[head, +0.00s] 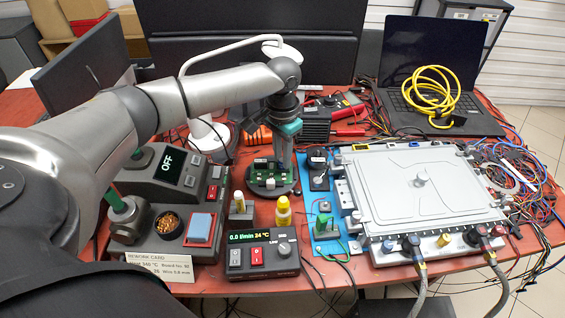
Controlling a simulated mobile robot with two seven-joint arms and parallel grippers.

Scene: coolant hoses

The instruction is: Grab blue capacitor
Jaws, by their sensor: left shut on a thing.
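My left gripper (283,172) hangs from the arm that comes in from the left and points down over a round dark stand (270,190). The stand carries a small green board (262,168). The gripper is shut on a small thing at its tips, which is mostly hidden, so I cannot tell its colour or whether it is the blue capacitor. I cannot pick out a blue capacitor elsewhere. My right gripper is not in view.
A rework station (165,195), a flow box (262,255) and yellow-capped bottle (283,212) stand in front. A laptop (437,75) with yellow cable and loose wires lie behind.

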